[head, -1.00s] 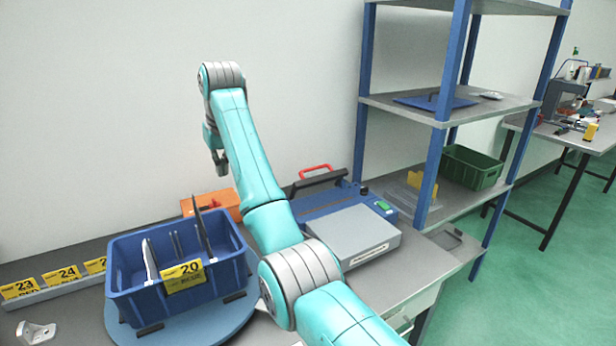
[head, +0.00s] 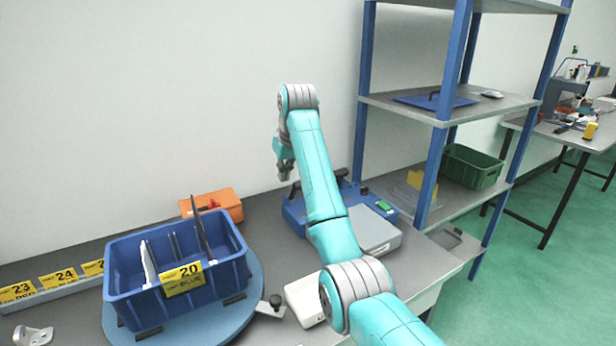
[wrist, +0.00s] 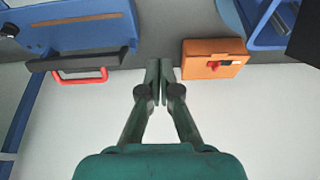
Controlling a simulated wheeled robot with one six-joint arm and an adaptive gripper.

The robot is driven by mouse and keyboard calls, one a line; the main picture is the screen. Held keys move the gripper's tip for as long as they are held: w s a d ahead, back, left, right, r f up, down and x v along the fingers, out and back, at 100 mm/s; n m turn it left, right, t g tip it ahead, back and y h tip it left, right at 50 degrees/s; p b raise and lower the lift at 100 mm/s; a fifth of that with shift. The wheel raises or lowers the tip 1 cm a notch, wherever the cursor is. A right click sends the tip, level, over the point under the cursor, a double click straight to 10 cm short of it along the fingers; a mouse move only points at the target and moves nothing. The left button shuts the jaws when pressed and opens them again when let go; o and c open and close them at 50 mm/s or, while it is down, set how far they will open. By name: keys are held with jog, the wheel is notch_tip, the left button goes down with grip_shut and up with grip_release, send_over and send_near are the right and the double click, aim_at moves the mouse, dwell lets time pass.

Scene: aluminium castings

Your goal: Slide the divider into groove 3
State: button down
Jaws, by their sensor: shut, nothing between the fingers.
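A blue bin (head: 229,275) with a yellow label reading 20 (head: 182,279) sits on a round blue turntable (head: 256,285). Thin upright plates stand in it: a pale one at the left (head: 149,264), grey ones in the middle (head: 175,246), and a tall dark one at the right (head: 202,232) that rises above the rim. I cannot read groove numbers or tell which groove each plate is in. My gripper (head: 284,173) is raised right of the bin, apart from it. In the wrist view my gripper (wrist: 159,66) has its fingertips together, with nothing between them.
An orange box (head: 222,205) lies behind the bin. A blue-and-grey machine (head: 375,235) stands on the bench at the right, near a shelf post (head: 433,170). Numbered label strips (head: 60,279) run along the left. A small metal bracket (head: 33,335) lies front left.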

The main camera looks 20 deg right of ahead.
jog(key=d+f, duration=0.2)
jog(key=d, duration=0.4)
jog(key=shift+s+d+m, duration=0.3)
jog(key=shift+s+d, duration=0.1)
jog(key=shift+s, duration=0.05)
jog(key=shift+f, duration=0.1)
